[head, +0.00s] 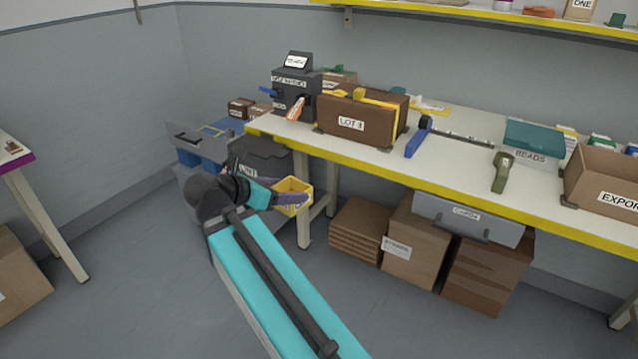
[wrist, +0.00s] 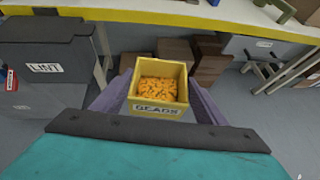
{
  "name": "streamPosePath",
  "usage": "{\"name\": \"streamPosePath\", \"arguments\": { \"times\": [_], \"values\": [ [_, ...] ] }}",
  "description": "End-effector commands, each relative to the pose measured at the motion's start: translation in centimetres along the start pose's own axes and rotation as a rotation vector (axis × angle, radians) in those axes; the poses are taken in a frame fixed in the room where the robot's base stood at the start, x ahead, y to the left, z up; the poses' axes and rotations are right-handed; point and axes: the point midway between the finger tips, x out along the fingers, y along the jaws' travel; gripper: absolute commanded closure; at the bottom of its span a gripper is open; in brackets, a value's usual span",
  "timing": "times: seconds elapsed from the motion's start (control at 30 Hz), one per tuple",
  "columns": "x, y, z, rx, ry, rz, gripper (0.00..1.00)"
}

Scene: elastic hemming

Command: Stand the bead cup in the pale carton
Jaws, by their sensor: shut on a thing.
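The bead cup (head: 293,192) is a yellow square cup marked BEADS. In the wrist view the cup (wrist: 158,110) is full of orange beads and looks upright. My gripper (head: 288,199) is shut on it, with a purple finger on each side (wrist: 156,98). The gripper holds it off the floor, in front of the table's left end. A light brown open carton (head: 606,178), its label cut off at "EXPOR", stands on the table at the far right and looks like the pale carton. Its inside is mostly hidden and the picture edge cuts it.
A darker carton marked LOT 3 (head: 352,118) stands on the table (head: 455,160). A teal-lidded BEADS box (head: 533,141) and a green handheld tool (head: 503,172) lie left of the pale carton. A grey LINT bin (wrist: 45,70) is beside my gripper.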

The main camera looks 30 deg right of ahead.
Motion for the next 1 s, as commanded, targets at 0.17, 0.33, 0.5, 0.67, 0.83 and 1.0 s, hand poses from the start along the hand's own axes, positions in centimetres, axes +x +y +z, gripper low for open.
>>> {"name": "streamPosePath", "arguments": {
  "times": [0.17,0.33,0.5,0.67,0.83,1.0],
  "values": [
    [-3.4,3.4,-3.9,-0.058,-0.002,0.104,0.58],
    [-6.6,6.2,-7.3,-0.111,-0.003,0.203,0.58],
    [-9.1,8.4,-10.0,-0.157,-0.004,0.294,0.58],
    [-10.0,9.8,-10.6,-0.183,-0.006,0.35,0.58],
    [-10.0,10.0,-10.6,-0.186,-0.007,0.358,0.58],
    [-10.0,10.0,-10.5,-0.186,-0.007,0.357,0.58]
  ]
}}
